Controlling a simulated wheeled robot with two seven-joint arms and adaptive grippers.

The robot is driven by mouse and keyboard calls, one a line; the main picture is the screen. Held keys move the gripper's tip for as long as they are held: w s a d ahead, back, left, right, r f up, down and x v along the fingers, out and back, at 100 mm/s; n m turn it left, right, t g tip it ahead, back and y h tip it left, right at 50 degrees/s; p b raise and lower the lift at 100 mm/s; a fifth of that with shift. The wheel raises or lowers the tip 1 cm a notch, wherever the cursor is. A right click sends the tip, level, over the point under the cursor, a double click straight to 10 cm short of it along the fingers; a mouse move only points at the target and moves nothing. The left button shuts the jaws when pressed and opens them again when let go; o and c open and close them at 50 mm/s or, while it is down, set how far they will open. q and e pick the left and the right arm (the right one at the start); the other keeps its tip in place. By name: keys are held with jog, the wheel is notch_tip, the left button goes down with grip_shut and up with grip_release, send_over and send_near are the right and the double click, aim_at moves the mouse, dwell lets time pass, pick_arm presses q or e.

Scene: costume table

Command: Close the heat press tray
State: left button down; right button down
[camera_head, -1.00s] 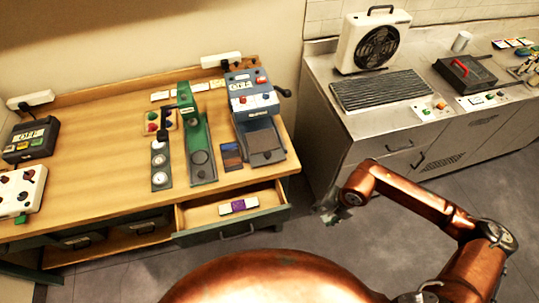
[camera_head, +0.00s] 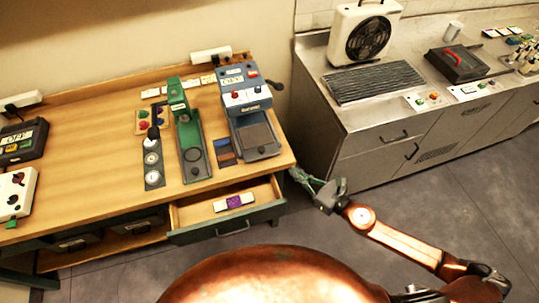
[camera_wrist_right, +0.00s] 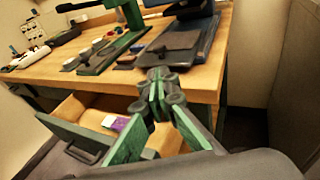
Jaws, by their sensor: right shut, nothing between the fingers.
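The heat press (camera_head: 245,97) is a blue-grey machine with buttons and a side lever at the right end of the wooden table. Its dark flat tray (camera_head: 258,139) sticks out at the front. The tray also shows in the right wrist view (camera_wrist_right: 178,41), beyond my fingertips. My right gripper (camera_head: 297,174) is shut and empty, just off the table's right front corner, apart from the tray. It fills the lower middle of the right wrist view (camera_wrist_right: 157,80). My left gripper is not in view.
An open drawer (camera_head: 188,214) under the table holds a purple and white packet (camera_head: 234,201). A green press (camera_head: 188,130) and dark cards (camera_head: 225,152) stand left of the tray. A metal counter (camera_head: 350,120) with a fan (camera_head: 366,35) is at the right.

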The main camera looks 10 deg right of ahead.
aim_at(264, 151)
jog(key=p+x, duration=0.1)
jog(key=x, duration=1.2)
jog(key=shift+a, duration=0.1)
jog(key=shift+r, duration=0.1)
